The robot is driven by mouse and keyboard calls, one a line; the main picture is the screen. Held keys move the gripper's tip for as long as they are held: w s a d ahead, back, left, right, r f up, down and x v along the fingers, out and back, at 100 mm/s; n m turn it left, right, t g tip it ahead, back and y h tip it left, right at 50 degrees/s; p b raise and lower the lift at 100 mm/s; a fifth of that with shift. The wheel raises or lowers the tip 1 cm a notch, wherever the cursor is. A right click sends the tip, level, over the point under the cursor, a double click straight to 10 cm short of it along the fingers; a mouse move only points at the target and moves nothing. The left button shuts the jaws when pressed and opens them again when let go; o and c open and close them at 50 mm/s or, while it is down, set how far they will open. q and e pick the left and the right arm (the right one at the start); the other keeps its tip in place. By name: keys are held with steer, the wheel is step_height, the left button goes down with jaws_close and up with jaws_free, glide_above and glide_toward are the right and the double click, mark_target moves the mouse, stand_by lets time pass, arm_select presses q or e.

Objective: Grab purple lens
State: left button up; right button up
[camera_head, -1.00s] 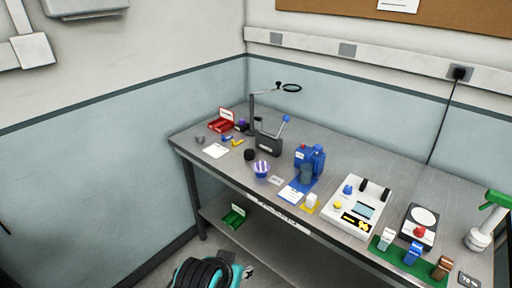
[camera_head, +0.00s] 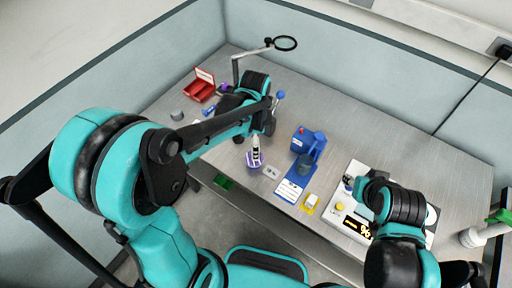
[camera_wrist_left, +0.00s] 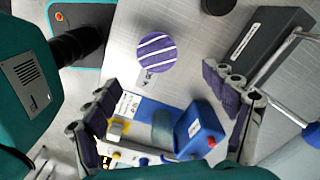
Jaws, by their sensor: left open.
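A small purple item (camera_head: 223,87) lies near the red box at the back left; it is too small to tell whether it is a lens. A round purple container (camera_head: 254,160) stands near the front edge; its white-striped purple top (camera_wrist_left: 156,53) shows in the left wrist view. My left gripper (camera_wrist_left: 163,82) is open and empty, with its fingers apart below the striped top in that picture.
An open red box (camera_head: 200,86) stands at the back left. A ring on a stand (camera_head: 285,43) rises behind. A blue dispenser with a red button (camera_head: 305,140) stands right of the container, also in the wrist view (camera_wrist_left: 196,132). A dark grey box (camera_wrist_left: 268,40) lies close by.

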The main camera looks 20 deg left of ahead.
mark_target(249, 162)
arm_select(q)
steer(key=f+b, duration=0.1)
steer(key=f, duration=0.4)
steer(key=f+b, duration=0.1)
steer(key=f, duration=0.1)
steer(key=shift+s+a+f+b, duration=0.15)
steer(key=shift+s+f+b, duration=0.05)
steer(key=shift+s+b, duration=0.1)
steer(key=c, duration=1)
